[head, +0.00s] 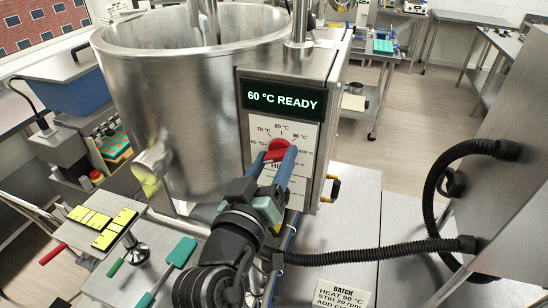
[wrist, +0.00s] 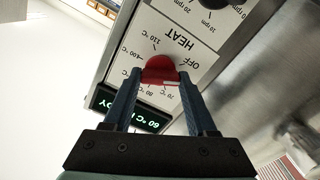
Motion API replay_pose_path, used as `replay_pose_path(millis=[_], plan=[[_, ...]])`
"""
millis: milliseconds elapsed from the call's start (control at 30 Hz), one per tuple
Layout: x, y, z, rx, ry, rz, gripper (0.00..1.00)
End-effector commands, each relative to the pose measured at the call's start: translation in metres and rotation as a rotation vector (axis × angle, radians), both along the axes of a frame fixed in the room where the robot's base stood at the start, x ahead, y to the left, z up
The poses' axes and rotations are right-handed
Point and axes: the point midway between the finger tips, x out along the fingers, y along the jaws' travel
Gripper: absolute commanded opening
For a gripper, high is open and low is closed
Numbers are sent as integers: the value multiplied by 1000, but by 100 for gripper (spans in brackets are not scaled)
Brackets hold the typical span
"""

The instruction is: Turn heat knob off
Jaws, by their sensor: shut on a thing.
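The red heat knob (head: 276,150) is on the white dial plate of the steel control box, and also shows in the wrist view (wrist: 159,70). My gripper (head: 279,160) has one blue finger on each side of the knob and is shut on it. In the wrist view, my gripper (wrist: 159,78) spans the knob, with OFF printed close by the right fingertip. The fingers hide part of the dial marks, and I cannot tell the knob's exact setting. The display (head: 286,99) above the dial reads "60 °C READY".
A large steel kettle (head: 190,80) stands left of the control box. A second dial (wrist: 222,10), marked in rpm, lies beyond HEAT in the wrist view. A black hose (head: 370,252) runs at the lower right. Yellow moulds (head: 115,229) lie on the left table.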

Motion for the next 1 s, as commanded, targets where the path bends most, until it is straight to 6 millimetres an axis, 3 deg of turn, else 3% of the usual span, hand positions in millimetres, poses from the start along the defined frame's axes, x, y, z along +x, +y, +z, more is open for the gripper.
replay_pose_path(millis=[400,1000], plan=[[0,1,0,-255,83,1,2],[0,1,-1,-329,107,0,2]])
